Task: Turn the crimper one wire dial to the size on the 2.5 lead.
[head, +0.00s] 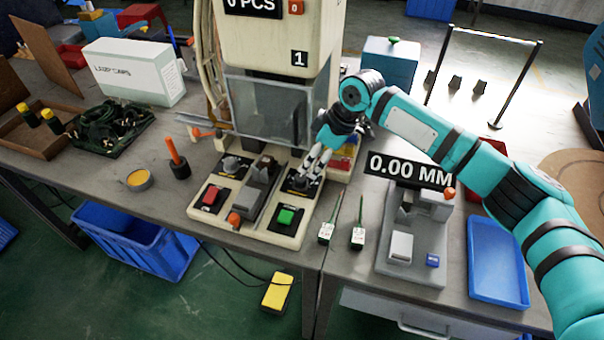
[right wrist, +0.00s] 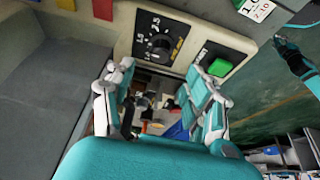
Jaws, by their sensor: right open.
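Crimper one (head: 280,45), a cream machine marked 1, stands mid-table. Its right-hand black dial (head: 301,182) lies just below my right gripper (head: 316,165). In the right wrist view the wire dial (right wrist: 158,48) shows a scale with 1.5 and 2.5; I cannot surely read its setting. My right gripper (right wrist: 153,75) is open and empty, its fingers apart and just short of the dial. Two tagged leads (head: 327,232) (head: 357,237) lie right of the panel; their print is too small to read. A teal and dark part, possibly my left gripper, shows at the right wrist view's edge.
A green button (head: 285,216), a red button (head: 209,197) and another dial (head: 231,165) share the panel. The grey gauge stand (head: 418,240) under the 0.00 MM display and a blue tray (head: 497,262) are on the right. An orange-handled tool (head: 176,155) stands left.

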